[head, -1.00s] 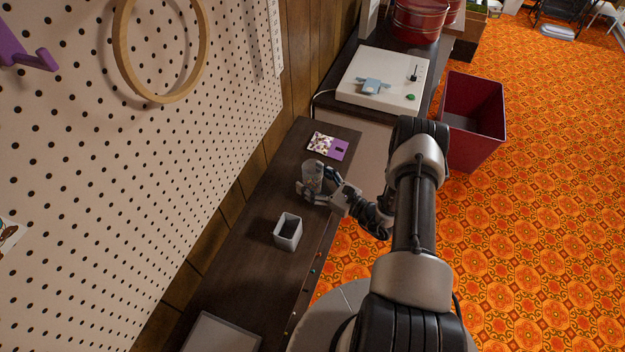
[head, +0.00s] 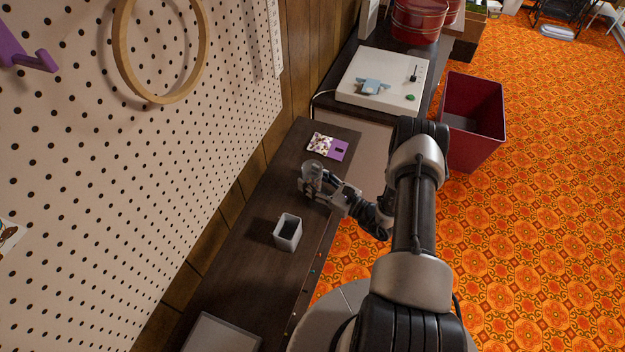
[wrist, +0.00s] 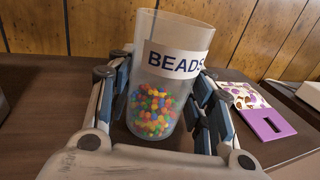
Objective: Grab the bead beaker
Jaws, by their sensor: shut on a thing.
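The bead beaker (wrist: 152,105) is a clear cup with a white "BEADS" label and colourful beads in its lower part. In the wrist view it stands upright, tilted slightly in the picture, between the two fingers of my gripper (wrist: 160,115). The fingers press on its sides. In the head view the beaker (head: 312,170) is small at the far part of the dark table, and my gripper (head: 318,187) closes around it from the right. I cannot tell whether its base touches the table.
A grey open box (head: 288,230) stands nearer on the dark table (head: 255,262). A patterned card with a purple part (head: 338,150) lies beyond the beaker. A pegboard (head: 130,190) rises at left. A white device (head: 382,78) sits on the farther surface.

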